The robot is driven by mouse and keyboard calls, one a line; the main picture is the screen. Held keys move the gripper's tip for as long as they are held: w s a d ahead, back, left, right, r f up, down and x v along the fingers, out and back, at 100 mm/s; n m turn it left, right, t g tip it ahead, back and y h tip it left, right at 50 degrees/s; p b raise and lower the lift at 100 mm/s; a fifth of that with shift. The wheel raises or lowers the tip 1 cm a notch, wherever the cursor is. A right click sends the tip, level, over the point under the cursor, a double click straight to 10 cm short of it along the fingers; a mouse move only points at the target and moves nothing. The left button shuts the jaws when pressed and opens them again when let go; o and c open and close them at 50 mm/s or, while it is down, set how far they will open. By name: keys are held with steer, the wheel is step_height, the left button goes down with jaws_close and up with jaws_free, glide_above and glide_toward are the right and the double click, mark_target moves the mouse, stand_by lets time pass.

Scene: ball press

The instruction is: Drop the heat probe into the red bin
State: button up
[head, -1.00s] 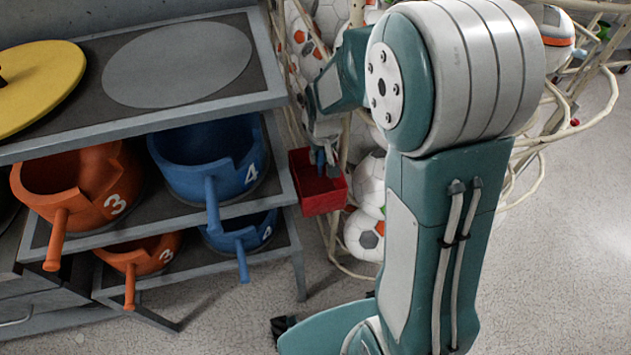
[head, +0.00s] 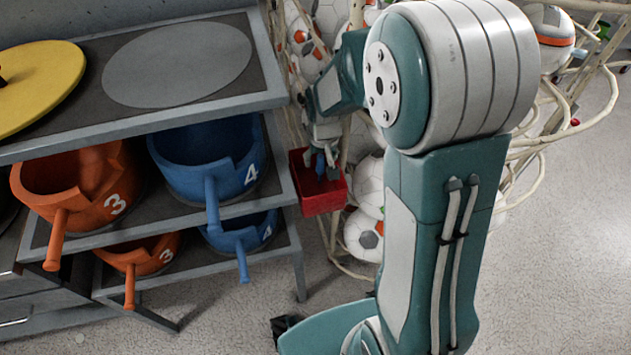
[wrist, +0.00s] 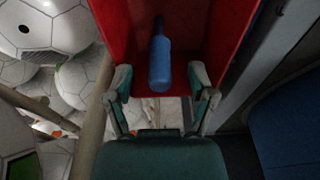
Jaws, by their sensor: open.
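The red bin (head: 322,198) hangs at the right end of the shelf unit, in front of the ball rack. Its red wall also shows in the wrist view (wrist: 222,40). The heat probe (wrist: 160,65), with a blue handle and a dark thin end, appears between my fingers in the wrist view, over the bin's inside. I cannot tell whether it rests on the bin. My gripper (wrist: 160,100) is open, with a finger on each side of the blue handle and a gap to it. In the head view my gripper (head: 320,160) is small and partly hidden at the bin's mouth.
Blue pots (head: 205,165) and orange pots (head: 75,180) stand on the shelves at left. A yellow disc (head: 40,85) lies on the top shelf (head: 120,125). A wire rack of soccer balls (head: 370,185) is close behind the bin. Bare floor shows at the lower right.

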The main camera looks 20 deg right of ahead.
step_height(320, 180, up, 11)
steer(key=s, duration=0.1)
steer(key=shift+s+r, duration=0.2)
steer(key=shift+s, duration=0.15)
stand_by(0.3)
steer(key=s+r+t, duration=0.2)
steer(key=s+r, duration=0.2)
steer(key=s, duration=0.5)
steer(key=s+r+t, duration=0.2)
steer(key=s+r, duration=0.2)
steer(key=s, duration=0.6)
